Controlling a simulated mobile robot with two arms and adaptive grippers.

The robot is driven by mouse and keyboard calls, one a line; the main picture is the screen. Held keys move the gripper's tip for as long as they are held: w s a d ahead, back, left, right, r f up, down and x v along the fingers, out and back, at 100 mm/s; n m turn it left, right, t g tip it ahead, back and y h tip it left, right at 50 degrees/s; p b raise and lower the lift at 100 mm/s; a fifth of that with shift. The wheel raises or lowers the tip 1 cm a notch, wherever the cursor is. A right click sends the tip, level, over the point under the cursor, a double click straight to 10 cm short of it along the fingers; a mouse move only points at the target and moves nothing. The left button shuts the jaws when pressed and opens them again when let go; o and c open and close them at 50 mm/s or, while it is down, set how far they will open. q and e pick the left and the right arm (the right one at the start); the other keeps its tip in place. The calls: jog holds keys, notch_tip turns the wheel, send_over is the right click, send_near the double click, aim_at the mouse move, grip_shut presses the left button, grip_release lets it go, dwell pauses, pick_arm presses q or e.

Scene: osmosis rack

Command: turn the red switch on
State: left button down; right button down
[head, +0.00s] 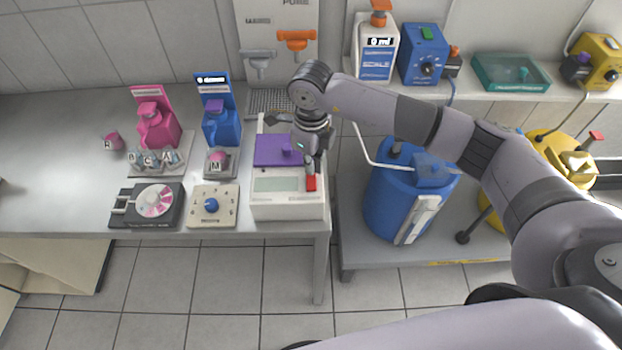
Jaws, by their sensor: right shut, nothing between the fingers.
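The red switch (311,184) sits on the right part of the top of a white device (288,208) at the right end of the left bench. Which way the switch is set cannot be told. The device has a pale screen (276,184) and a purple lid (272,150) behind it. My right gripper (312,170) points down just above and behind the switch, shut and empty. Its fingertips look close to the switch; whether they touch it cannot be told. My left gripper is not in view.
Left of the device stand a blue-knob box (211,205), a black disc device (147,205), and pink (157,128) and blue (221,125) bottles. A big blue canister (400,195) stands right of the bench on a lower platform. The floor in front is clear.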

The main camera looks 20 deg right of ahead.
jog(key=shift+f+b, duration=1.1)
jog(key=shift+f, duration=0.1)
dwell(0.5)
jog(key=shift+r, duration=0.15)
jog(key=shift+r+p, duration=1.75)
jog(key=shift+r, duration=1.7)
